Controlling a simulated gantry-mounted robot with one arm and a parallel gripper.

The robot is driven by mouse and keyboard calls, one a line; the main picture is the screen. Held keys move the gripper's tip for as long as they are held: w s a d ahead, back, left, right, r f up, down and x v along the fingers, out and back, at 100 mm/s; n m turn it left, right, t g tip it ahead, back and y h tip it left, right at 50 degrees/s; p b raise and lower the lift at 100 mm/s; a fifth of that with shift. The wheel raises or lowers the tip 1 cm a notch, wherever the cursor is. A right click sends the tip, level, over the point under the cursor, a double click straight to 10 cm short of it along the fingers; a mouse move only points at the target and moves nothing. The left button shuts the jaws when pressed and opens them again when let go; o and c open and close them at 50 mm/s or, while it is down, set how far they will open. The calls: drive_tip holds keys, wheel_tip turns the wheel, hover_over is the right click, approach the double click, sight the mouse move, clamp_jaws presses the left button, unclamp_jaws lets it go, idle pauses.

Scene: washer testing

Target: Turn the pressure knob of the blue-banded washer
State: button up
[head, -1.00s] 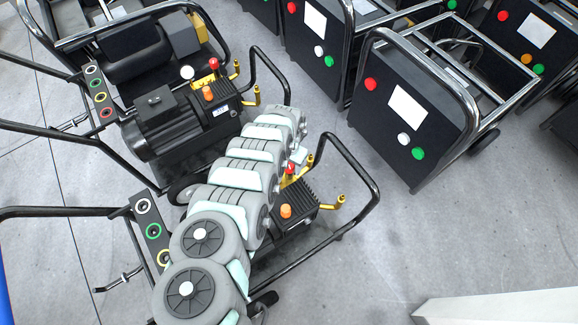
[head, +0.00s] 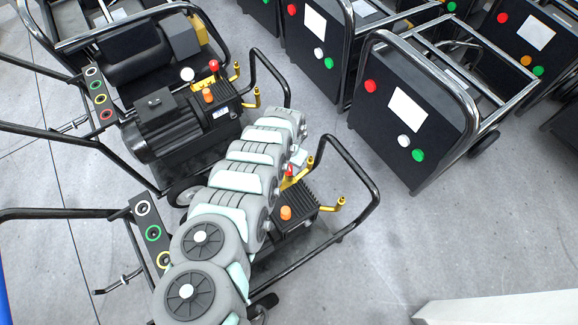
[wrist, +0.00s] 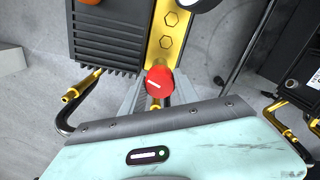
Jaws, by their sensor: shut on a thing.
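The red pressure knob (wrist: 158,81) with a white mark shows in the wrist view, at the end of a gold manifold beside a black finned pump (wrist: 107,38). In the head view the knob (head: 289,171) shows small at the far end of my arm, on the nearer washer (head: 372,190).
A second washer (head: 160,135) stands close behind, with its own red knob (head: 214,65). An orange cap (head: 286,213) and brass outlets (head: 335,204) sit near my gripper. Black-panelled machines (head: 405,120) stand at the right.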

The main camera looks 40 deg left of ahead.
drive_tip(key=shift+n+p, duration=0.3)
drive_tip(key=shift+p, duration=0.05)
clamp_jaws()
drive_tip(key=shift+d+r+n+p, duration=0.1)
drive_tip(key=shift+n+p, duration=0.35)
drive_tip(key=shift+n, duration=0.05)
drive_tip(key=shift+n+p, duration=0.4)
drive_tip(key=shift+n, duration=1.7)
